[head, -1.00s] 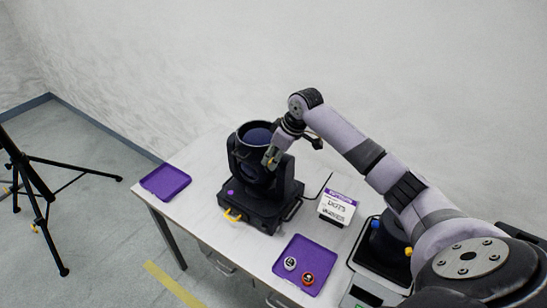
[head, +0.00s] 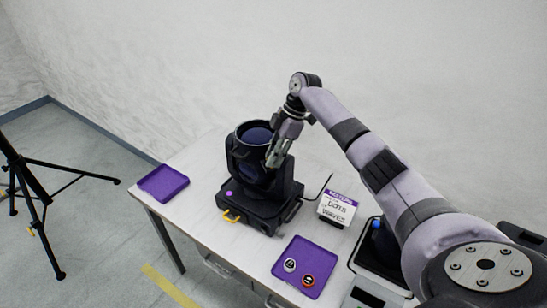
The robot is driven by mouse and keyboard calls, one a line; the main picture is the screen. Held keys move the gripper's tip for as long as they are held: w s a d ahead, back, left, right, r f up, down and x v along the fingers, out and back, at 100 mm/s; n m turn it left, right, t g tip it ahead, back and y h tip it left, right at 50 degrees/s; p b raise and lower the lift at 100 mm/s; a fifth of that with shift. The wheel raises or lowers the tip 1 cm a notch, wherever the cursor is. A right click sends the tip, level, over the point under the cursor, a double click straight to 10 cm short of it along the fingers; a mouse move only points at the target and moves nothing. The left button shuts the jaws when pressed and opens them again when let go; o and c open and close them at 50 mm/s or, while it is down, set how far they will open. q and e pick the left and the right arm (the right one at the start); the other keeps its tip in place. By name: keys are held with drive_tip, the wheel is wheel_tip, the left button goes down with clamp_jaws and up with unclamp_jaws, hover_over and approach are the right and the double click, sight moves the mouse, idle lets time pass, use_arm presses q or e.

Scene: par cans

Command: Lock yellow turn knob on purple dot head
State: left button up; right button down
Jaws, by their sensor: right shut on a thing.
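The purple dot head (head: 240,164) is a black moving-head lamp standing on the table, with a purple dot (head: 229,193) on its base. My right gripper (head: 272,161) points down against the right arm of its yoke. It is shut, and its fingers cover the spot where the yellow turn knob sits, so the knob is hidden. I cannot tell the knob's turn angle. A yellow handle (head: 231,216) shows low at the front of the lamp's base. My left gripper is not in view.
On the white table (head: 195,222) are an empty purple tray (head: 163,183) at left and another purple tray (head: 303,262) holding two small round items. A purple-and-white label card (head: 337,208) stands right of the lamp. A black device (head: 383,240) sits farther right. A black tripod (head: 40,200) stands at left.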

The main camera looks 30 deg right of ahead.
drive_tip(key=shift+w+r+n, duration=0.1)
drive_tip(key=shift+n, duration=0.5)
drive_tip(key=c, duration=1.4)
unclamp_jaws()
drive_tip(key=shift+o, duration=0.4)
drive_tip(key=v, duration=0.8)
